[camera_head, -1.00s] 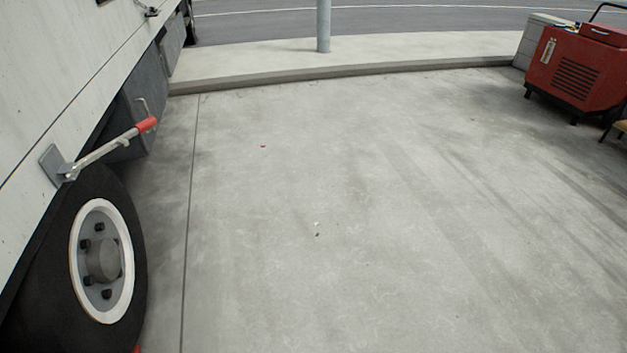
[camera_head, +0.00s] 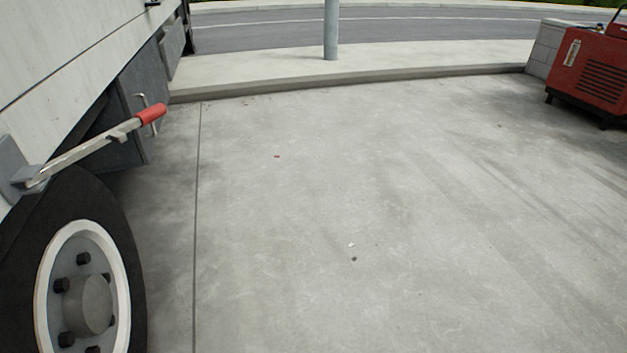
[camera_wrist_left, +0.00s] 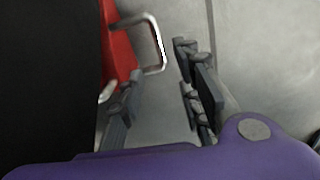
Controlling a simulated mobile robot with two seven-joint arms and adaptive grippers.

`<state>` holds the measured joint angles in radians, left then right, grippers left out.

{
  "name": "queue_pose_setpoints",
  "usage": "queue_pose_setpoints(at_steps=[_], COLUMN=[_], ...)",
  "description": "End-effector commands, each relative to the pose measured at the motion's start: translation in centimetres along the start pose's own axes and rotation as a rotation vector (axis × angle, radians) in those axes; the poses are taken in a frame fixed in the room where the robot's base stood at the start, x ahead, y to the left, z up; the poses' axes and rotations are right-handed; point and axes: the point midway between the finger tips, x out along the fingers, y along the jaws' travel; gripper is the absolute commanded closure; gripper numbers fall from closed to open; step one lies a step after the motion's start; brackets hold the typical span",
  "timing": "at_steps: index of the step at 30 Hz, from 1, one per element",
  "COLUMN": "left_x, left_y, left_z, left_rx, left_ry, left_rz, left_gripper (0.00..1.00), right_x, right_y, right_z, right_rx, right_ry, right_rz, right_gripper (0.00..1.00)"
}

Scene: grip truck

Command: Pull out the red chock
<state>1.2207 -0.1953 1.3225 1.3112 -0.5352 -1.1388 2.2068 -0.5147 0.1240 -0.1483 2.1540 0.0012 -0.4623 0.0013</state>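The red chock (camera_wrist_left: 118,50) shows in the left wrist view, beside the black tyre (camera_wrist_left: 50,80). A bent metal handle (camera_wrist_left: 158,45) sticks out from its right side. My left gripper (camera_wrist_left: 165,95) is open, with its two dark fingers apart and bare floor between them. The handle is just ahead of the fingers, near the gap, and is not gripped. The tyre hides part of the chock. In the head view I see the truck wheel (camera_head: 88,300) at lower left, but neither the chock nor either gripper.
A metal lever with a red grip (camera_head: 150,113) juts from the truck side (camera_head: 70,45) above the wheel. A red machine (camera_head: 592,75) stands at far right. A pole (camera_head: 331,30) rises beyond the kerb (camera_head: 350,75). The concrete floor (camera_head: 330,210) is wide and clear.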

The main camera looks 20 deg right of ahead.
Motion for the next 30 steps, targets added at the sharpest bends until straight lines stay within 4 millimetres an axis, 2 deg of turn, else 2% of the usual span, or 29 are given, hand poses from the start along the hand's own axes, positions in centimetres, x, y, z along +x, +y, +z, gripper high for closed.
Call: queue_pose_setpoints(at_steps=[13, 24, 30], left_x=[0.5, 5.9, 7.6], left_y=[-0.1, -0.1, -0.1], left_z=[0.0, 0.0, 0.1], left_rx=[-0.001, -0.001, -0.001], left_ry=[0.0, 0.001, 0.0], left_rz=[-0.002, -0.003, -0.002], left_gripper=[0.68, 0.68, 0.68], right_x=[0.5, 2.8, 3.5], right_y=[0.2, 0.1, 0.4], right_z=[0.2, 1.1, 1.3], right_rx=[-0.008, -0.022, -0.042], right_ry=[-0.004, -0.024, -0.028], right_rz=[0.001, -0.006, -0.011], right_gripper=[1.0, 1.0, 1.0])
